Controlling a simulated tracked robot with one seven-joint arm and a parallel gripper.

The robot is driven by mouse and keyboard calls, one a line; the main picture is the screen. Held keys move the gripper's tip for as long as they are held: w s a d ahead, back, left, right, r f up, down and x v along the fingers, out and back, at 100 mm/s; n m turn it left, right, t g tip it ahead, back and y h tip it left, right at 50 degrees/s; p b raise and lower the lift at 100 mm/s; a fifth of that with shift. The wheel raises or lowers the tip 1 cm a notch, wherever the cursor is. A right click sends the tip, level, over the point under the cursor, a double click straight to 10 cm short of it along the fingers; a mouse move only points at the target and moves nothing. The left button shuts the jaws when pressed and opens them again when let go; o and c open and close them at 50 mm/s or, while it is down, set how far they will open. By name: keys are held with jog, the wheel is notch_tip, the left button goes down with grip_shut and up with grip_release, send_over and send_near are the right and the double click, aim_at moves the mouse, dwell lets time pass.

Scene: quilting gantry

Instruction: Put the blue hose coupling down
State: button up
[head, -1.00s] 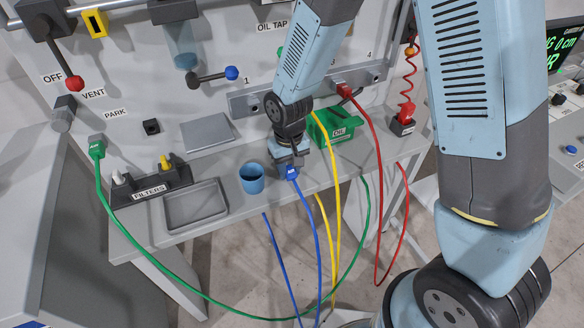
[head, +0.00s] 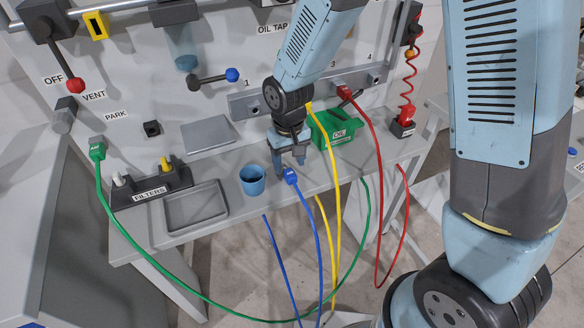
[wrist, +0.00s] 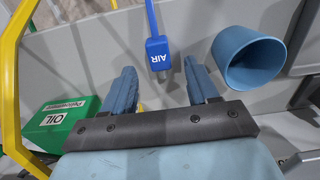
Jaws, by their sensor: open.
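The blue hose coupling (head: 290,176), marked AIR, rests on the grey bench near its front edge, with its blue hose running down over the edge. In the wrist view the coupling (wrist: 158,53) lies just beyond the fingertips, near the middle of the gap and apart from both fingers. My gripper (head: 289,165) is open and empty, just behind the coupling over the bench. Its two blue fingers also show in the wrist view (wrist: 160,76).
A blue cup (head: 252,180) stands just left of the coupling, with a grey tray (head: 195,222) beyond it. A green OIL box (head: 338,131) is to the right. Yellow (head: 336,215), red (head: 379,190) and green (head: 187,283) hoses hang around the bench.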

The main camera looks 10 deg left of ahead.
aim_at(289, 172)
notch_tip(289, 172, up, 8)
dwell(0.4)
jog(key=shift+r, duration=0.15)
jog(key=d+r+m+t, duration=0.3)
jog(key=d+r, duration=1)
jog(key=d, duration=0.3)
jog(key=s+d+r+m+t, duration=0.1)
jog(key=s+d+r, duration=0.3)
jog(key=d, duration=0.3)
jog(key=s+d+r+m+t, duration=0.1)
jog(key=s+d+r+m, duration=0.1)
jog(key=s+d+r, duration=0.3)
jog(key=s+d, duration=0.1)
jog(key=d, duration=0.2)
jog(key=shift+s+d+t, duration=0.2)
jog(key=shift+s+t, duration=0.1)
jog(key=shift+s, duration=0.1)
